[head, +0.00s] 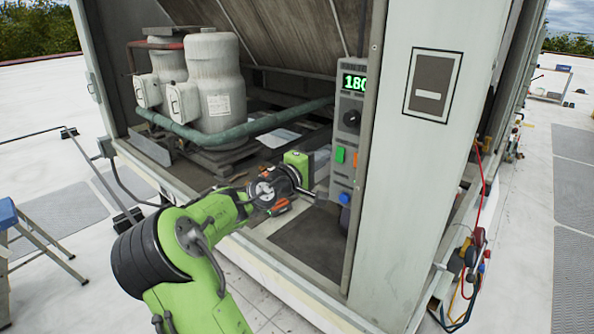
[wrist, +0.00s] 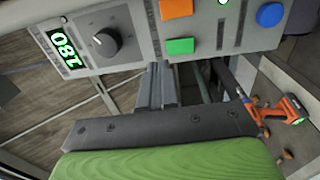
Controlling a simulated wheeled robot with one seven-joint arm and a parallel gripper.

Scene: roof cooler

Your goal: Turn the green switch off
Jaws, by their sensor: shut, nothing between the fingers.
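The green switch (head: 340,154) is on the grey control panel (head: 347,120) inside the unit's opening, below a black knob. In the wrist view the green switch (wrist: 180,46) is a bright green block near the top middle, beside an orange switch (wrist: 176,8). I cannot tell its on or off position. My gripper (head: 318,196) is at the left of the panel's lower part in the head view. In the wrist view my gripper (wrist: 160,68) has its fingers together and empty, with the tips just below the green switch. I cannot tell whether they touch the panel.
The panel also has a blue button (wrist: 270,14), a black knob (wrist: 105,42) and a lit display (wrist: 63,50) reading 180. An orange tool (wrist: 285,108) lies to the right. A green pipe (head: 235,133) and grey tanks (head: 213,80) stand left of the panel.

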